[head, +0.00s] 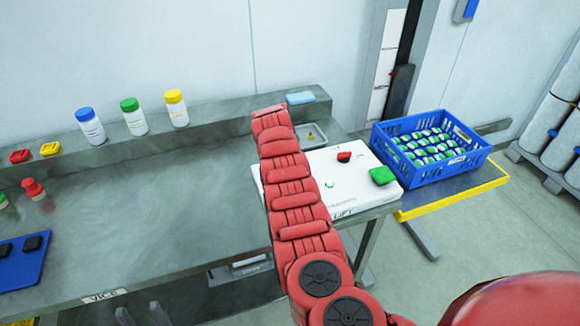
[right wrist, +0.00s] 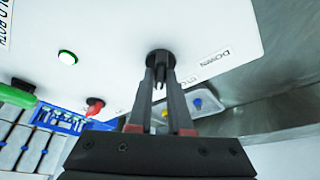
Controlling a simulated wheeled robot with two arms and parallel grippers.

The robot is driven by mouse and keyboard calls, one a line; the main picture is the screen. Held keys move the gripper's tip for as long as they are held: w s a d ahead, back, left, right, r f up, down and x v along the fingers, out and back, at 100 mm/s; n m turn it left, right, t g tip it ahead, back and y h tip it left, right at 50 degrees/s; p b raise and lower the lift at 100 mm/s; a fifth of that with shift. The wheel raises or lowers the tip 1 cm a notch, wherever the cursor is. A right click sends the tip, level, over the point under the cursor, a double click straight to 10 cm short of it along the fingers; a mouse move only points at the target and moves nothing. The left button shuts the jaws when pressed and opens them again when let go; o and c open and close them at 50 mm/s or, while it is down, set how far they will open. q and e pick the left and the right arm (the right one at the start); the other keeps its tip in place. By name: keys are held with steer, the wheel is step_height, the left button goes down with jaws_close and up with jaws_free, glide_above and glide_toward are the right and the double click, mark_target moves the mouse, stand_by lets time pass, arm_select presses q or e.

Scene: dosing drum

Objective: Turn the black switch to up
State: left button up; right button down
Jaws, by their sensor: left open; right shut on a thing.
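The black switch (right wrist: 158,60) sits on the white panel in the right wrist view, beside a label reading DOWN (right wrist: 210,67). My right gripper (right wrist: 160,85) is shut on the switch, with its two fingers at either side of it. Which way the switch points is hard to tell, as the fingers cover part of it. In the head view my red right arm reaches over the white box (head: 350,180) and hides the switch and the right gripper. My left gripper (head: 142,314) seems to show at the bottom left edge, its fingers apart and empty.
The white box also bears a red switch (head: 344,156), a green part (head: 382,176) and a green-lit button (right wrist: 67,57). A blue crate (head: 470,163) of cans stands right. Three capped bottles (head: 133,117) stand on the back ledge. The table's middle left is clear.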

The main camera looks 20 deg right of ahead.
steer(key=shift+f, duration=0.1)
steer(key=c, duration=0.8)
jaws_free()
steer(key=shift+c, duration=0.2)
steer(key=shift+a+r, duration=0.1)
steer(key=shift+r, duration=0.35)
steer(key=b+v, duration=0.3)
steer(key=v, duration=1.3)
steer(key=shift+r+b, duration=0.25)
steer(key=shift+b, duration=0.15)
steer(key=shift+s, duration=0.1)
